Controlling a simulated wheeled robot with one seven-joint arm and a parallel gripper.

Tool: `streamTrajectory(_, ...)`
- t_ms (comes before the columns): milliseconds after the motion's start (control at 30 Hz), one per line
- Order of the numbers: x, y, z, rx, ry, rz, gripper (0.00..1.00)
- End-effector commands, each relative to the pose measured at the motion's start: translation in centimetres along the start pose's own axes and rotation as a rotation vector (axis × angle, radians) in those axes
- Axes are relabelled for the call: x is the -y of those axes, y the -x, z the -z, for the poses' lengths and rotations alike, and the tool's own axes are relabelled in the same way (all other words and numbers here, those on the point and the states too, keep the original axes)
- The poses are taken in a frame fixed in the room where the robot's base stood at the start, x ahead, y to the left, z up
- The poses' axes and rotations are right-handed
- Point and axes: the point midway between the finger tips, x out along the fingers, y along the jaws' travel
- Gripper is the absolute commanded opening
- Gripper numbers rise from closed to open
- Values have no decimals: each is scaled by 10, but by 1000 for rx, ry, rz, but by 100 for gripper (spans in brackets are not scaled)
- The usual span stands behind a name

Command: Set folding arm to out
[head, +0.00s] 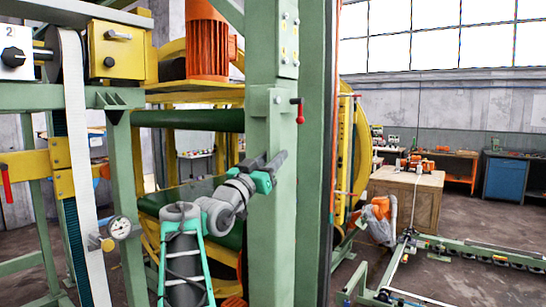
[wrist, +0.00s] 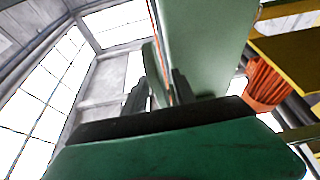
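I cannot tell for certain which part is the folding arm. A small red-handled lever (head: 299,110) sticks out from the right side of the green post (head: 271,225), above and right of my gripper. Another red handle (head: 6,181) hangs at the far left edge on a yellow bracket. My gripper (head: 275,158) is in front of the green post, pointing up and right. In the wrist view its two dark fingers (wrist: 160,80) stand apart with nothing held between them. The green post rises just beyond them there; touching or apart is unclear.
The green and yellow machine frame fills the left and middle, with an orange motor (head: 207,42) above and a dial gauge (head: 119,228) at left. A wooden crate (head: 405,198) and a low green conveyor (head: 470,250) stand at right. Open floor shows between them and the back benches.

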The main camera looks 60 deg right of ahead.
Motion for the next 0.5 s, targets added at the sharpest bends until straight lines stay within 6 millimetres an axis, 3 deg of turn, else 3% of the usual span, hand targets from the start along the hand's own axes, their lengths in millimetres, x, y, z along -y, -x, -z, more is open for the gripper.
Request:
streamTrajectory(400,0,0,0,1,0,0,0)
streamTrajectory(500,0,0,0,1,0,0,0)
